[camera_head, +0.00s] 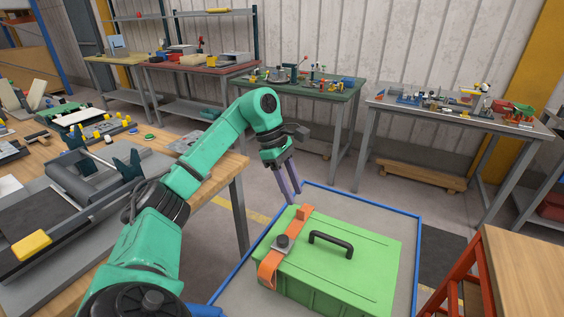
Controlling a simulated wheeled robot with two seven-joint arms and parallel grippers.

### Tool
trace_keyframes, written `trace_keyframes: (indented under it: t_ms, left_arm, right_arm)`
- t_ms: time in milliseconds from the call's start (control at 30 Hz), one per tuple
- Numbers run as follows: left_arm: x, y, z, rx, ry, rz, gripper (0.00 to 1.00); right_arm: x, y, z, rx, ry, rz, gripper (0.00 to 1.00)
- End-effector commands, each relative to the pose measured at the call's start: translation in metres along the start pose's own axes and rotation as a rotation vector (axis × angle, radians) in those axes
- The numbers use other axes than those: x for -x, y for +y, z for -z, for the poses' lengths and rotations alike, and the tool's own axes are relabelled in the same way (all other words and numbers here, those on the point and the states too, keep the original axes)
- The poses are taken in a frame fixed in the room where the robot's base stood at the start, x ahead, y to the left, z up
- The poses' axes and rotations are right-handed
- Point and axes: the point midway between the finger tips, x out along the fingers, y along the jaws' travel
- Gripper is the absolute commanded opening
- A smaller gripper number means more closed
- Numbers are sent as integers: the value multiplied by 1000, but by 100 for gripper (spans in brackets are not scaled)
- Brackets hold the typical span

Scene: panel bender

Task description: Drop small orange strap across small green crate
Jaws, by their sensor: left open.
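The small green crate (352,250) is a bright green box with a black handle on its lid. It stands on a grey surface with a blue rim (411,285). The small orange strap (292,243) lies across the left part of the crate's lid, with a dark buckle on it. Its near end hangs down over the crate's front side. My left gripper (292,200) is open, pointing down just above the strap's far end. I cannot tell whether a finger touches the strap. My right gripper is not in view.
A wooden workbench (225,174) with tools and a grey machine stands at the left. A wooden-topped table with an orange-red frame (517,265) is at the right. Several cluttered benches, including a green-topped one (322,93), line the back wall.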

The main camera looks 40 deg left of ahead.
Motion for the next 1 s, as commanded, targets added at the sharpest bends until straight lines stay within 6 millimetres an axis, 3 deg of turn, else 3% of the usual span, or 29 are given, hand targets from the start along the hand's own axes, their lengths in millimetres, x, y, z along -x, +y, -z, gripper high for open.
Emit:
trace_keyframes:
  t_ms: [167, 400, 567, 1000]
  left_arm:
    - [38, 0, -1, 1, -1, -3, 42]
    - [84, 0, -2, 1, 1, -1, 42]
    - [93, 0, 0, 2, 0, 0, 42]
    - [92, 0, 0, 1, 0, 1, 42]
  right_arm:
    - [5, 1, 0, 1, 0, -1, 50]
    - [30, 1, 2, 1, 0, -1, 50]
    - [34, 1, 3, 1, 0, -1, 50]
    - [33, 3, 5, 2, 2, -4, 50]
